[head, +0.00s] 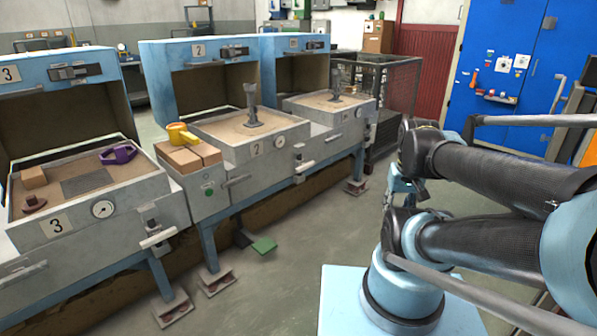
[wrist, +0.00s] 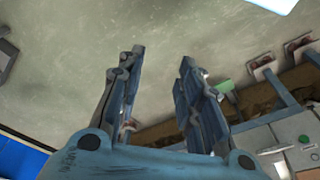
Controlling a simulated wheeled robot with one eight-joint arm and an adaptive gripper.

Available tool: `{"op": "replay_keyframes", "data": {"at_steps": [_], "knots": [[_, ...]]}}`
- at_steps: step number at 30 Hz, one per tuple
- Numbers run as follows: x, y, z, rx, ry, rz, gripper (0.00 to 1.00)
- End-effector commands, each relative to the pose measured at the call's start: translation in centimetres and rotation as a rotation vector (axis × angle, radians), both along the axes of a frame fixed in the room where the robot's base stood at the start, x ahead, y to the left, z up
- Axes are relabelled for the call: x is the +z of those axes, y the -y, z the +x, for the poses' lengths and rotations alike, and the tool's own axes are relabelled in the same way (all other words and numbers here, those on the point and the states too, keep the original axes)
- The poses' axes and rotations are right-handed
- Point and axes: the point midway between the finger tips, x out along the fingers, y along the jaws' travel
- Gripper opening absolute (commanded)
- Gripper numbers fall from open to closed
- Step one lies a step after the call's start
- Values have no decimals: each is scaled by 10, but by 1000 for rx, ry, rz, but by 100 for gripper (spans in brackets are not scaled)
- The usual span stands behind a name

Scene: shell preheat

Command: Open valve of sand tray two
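Sand tray two (head: 230,152) is the middle grey station, marked with a 2. A metal post stands on its sand. Its valve (head: 298,155) is on the front near the right corner, with a pale lever handle (head: 305,167) lying roughly level, pointing out to the right. My gripper (wrist: 162,56) is open in the wrist view, with nothing between its fingers and floor behind them. In the head view it is mostly hidden by my arm, right of the trays and apart from the valve.
Sand tray three (head: 90,185) stands at the left with a similar valve (head: 152,228). A green pedal (head: 264,245) lies on the floor. A mesh cage (head: 400,85) stands behind.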

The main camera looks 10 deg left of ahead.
Motion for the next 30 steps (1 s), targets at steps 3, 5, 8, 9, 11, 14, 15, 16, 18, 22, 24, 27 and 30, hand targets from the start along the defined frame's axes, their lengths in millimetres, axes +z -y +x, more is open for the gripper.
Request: {"op": "replay_keyframes", "data": {"at_steps": [3,5,8,9,11,14,15,16,18,22,24,27,30], "knots": [[0,0,0,0,0,0,33],[0,0,0,0,0,0,33],[3,0,-4,0,6,1,40],[6,-1,-7,0,11,3,40],[9,-3,-4,-1,12,12,40],[17,-9,8,-4,10,39,40],[22,-13,14,-6,10,54,40],[26,-15,20,-7,10,67,40],[35,-23,34,-11,10,100,40],[52,-36,64,-16,9,164,40],[60,-44,80,-19,9,199,40],[70,-54,105,-23,8,250,40],[78,-64,131,-26,8,298,40]]}}
